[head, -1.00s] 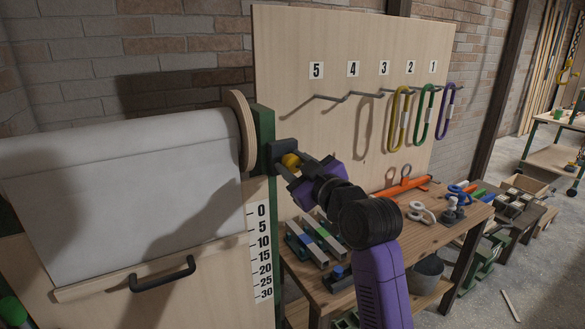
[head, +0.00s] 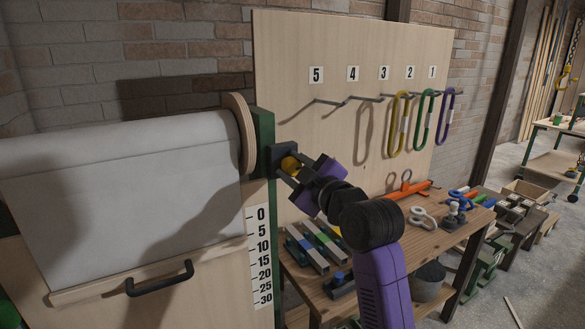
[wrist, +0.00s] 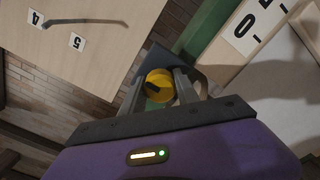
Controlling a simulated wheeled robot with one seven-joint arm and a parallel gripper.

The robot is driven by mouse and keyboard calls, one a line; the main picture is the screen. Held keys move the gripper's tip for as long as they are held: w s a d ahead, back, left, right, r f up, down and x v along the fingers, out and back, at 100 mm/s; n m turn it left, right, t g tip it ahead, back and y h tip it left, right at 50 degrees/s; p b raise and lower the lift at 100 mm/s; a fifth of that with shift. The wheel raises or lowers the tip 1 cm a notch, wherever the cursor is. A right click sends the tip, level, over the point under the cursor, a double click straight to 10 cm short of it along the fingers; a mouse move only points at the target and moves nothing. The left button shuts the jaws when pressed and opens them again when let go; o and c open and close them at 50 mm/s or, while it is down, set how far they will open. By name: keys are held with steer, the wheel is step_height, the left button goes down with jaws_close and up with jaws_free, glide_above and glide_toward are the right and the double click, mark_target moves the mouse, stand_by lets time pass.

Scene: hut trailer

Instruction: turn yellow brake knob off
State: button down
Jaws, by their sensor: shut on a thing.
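The yellow brake knob (head: 290,164) sits on a dark bracket (head: 281,153) at the side of the green post, beside the white roll. In the wrist view the round yellow knob (wrist: 160,86) has a dark mark on its face. My gripper (head: 288,168) reaches it from the right, and its two grey fingers lie on either side of the knob. In the wrist view my gripper (wrist: 162,90) is shut on the knob. The fingers hide part of the knob's sides.
A wooden board (head: 330,60) with numbered hooks and coloured loops stands behind. A workbench (head: 340,300) with tools and clamps lies below my arm. The white sheet (head: 120,190) with a black handle (head: 160,279) hangs at left, beside a number scale (head: 262,255).

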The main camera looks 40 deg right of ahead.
mark_target(295, 169)
steer(key=c, duration=0.9)
jaws_free()
steer(key=b+v, duration=0.1)
steer(key=v, duration=0.5)
steer(key=shift+s+a, duration=0.1)
steer(key=shift+s, duration=0.2)
steer(key=shift+s+a+b, duration=0.2)
steer(key=shift+s+b, duration=0.1)
steer(key=shift+s, duration=0.25)
steer(key=shift+r, duration=0.15)
